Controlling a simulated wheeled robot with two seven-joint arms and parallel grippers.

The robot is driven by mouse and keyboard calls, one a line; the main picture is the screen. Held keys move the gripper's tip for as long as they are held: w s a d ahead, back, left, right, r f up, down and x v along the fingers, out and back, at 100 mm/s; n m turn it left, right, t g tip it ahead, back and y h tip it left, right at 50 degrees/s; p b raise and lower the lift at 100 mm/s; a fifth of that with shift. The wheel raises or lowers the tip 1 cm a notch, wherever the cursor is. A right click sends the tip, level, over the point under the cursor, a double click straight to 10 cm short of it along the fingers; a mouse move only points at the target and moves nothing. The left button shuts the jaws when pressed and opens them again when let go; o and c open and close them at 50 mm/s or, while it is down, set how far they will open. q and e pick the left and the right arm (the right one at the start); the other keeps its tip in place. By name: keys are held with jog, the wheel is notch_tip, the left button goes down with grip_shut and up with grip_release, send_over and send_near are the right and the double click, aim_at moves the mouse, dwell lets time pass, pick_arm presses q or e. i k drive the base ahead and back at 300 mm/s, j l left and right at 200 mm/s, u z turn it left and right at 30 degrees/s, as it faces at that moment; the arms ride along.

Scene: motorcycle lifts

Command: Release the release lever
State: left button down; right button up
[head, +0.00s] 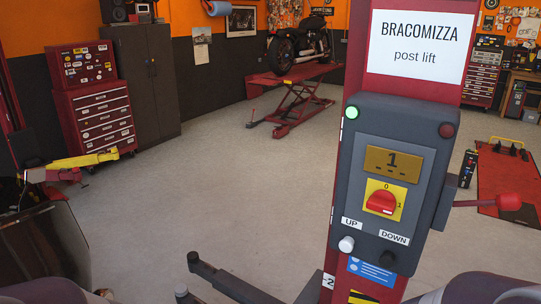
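The release lever (508,200) is a dark red knob on a thin red rod. The rod comes out of a small grey housing (449,200) on the right side of the post lift's control box (392,190). The rod points right and looks nearly level. No gripper is near the lever. Rounded grey parts, seemingly of my own arms, show at the lower left and lower right edges, but neither gripper can be made out.
The red post (340,230) carries the control box, with a red rotary switch (381,202), a lit green lamp (352,112), and UP and DOWN buttons. A dark lift arm (228,282) lies low in front. A red platform (490,185) lies behind the lever. The middle floor is clear.

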aim_at(511, 201)
jog(key=z, duration=1.6)
